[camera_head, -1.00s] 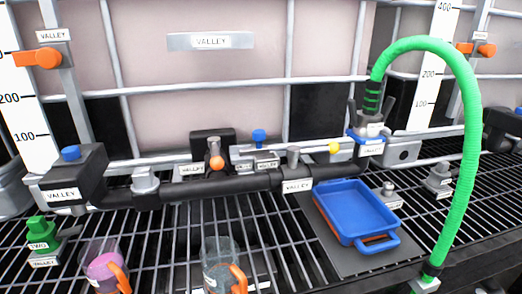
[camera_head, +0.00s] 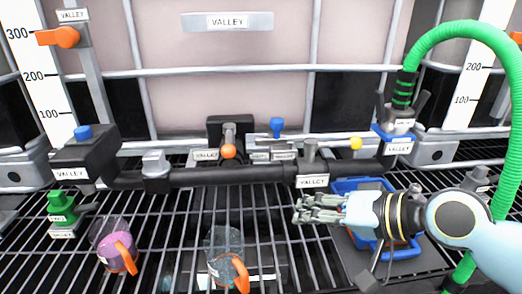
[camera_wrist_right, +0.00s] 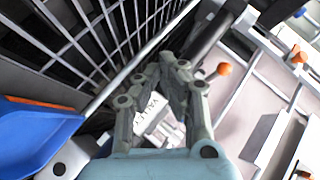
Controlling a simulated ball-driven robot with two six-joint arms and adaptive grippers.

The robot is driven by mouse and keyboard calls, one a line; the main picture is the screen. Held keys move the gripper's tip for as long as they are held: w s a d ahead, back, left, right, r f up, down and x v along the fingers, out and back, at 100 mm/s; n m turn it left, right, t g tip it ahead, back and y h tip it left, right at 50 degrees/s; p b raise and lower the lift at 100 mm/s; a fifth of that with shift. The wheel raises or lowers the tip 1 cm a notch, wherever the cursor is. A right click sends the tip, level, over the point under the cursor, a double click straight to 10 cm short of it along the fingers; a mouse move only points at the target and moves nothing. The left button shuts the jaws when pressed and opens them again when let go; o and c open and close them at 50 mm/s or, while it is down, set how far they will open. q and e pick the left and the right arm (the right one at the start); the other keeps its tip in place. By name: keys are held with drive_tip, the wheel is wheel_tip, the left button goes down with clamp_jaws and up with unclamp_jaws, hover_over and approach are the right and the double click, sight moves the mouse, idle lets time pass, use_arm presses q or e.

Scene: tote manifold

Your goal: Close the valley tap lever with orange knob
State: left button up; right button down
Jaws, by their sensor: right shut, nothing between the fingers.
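The valley tap lever's orange knob (camera_head: 228,151) sits at the middle of the black pipe (camera_head: 225,176), in front of a black block below the VALLEY tank. In the right wrist view the orange knob (camera_wrist_right: 223,69) is just right of my fingertips, apart from them. My right gripper (camera_head: 297,209) reaches in from the right, above the rack and in front of the pipe, to the right of the knob and nearer me. Its fingers are together and empty, as the right wrist view (camera_wrist_right: 172,62) also shows. My left gripper is not in view.
A yellow knob (camera_head: 356,143) and a blue handle (camera_head: 277,125) are close by. A blue tray (camera_head: 350,185) is partly hidden behind my right gripper. A green hose (camera_head: 455,32) arches at the right. Two jugs (camera_head: 108,240) (camera_head: 222,243) with orange handles stand on the rack in front.

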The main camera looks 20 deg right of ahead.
drive_tip(key=w+d+r+m+t+y, duration=0.1)
drive_tip(key=w+d+r+m+t, duration=0.3)
drive_tip(key=r, duration=0.5)
drive_tip(key=m, duration=0.2)
approach(229, 139)
drive_tip(key=w+d, duration=0.2)
drive_tip(key=w, duration=0.1)
drive_tip(key=w+d, duration=0.1)
drive_tip(key=shift+w+d+f+p, duration=0.1)
drive_tip(key=shift+w+f+p, duration=0.1)
drive_tip(key=shift+f+p, duration=0.15)
drive_tip(key=a, duration=0.1)
drive_tip(key=w+a, duration=0.1)
drive_tip(key=a, duration=0.1)
drive_tip(key=shift+w+f, duration=0.25)
drive_tip(key=shift+f, duration=0.15)
drive_tip(key=shift+w+a+f+n, duration=0.15)
drive_tip(key=shift+a+n, duration=0.15)
drive_tip(key=shift+a, duration=0.25)
drive_tip(key=shift+p, duration=0.35)
